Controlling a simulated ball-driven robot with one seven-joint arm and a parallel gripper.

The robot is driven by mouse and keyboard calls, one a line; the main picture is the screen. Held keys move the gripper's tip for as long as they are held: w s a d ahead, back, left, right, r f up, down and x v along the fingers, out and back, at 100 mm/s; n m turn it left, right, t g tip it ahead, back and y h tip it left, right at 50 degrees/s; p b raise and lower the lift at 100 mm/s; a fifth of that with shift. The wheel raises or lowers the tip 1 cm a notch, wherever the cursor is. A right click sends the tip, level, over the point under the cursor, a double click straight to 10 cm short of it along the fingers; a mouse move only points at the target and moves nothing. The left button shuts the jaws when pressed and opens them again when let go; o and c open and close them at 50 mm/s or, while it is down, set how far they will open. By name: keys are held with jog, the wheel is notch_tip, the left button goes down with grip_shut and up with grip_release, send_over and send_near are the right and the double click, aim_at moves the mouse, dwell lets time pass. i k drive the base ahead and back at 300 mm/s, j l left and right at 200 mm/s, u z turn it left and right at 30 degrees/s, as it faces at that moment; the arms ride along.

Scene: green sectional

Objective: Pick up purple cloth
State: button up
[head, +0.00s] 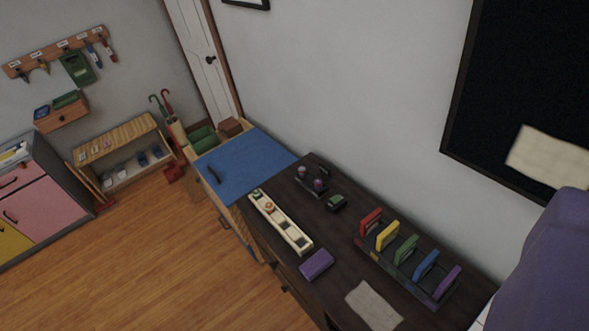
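A small purple folded-looking item (317,265) lies on the front edge of a long dark cabinet top (335,235); it may be the purple cloth, but it is too small to tell. A large purple cloth-like surface (545,270) fills the lower right corner, close to the camera and cut off by the frame edge. I cannot tell what it belongs to. My gripper is not in view, so I cannot see it against either purple thing.
Wooden floor (150,265) at left is clear.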

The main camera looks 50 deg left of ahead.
aim_at(321, 260)
jog(key=u, duration=1)
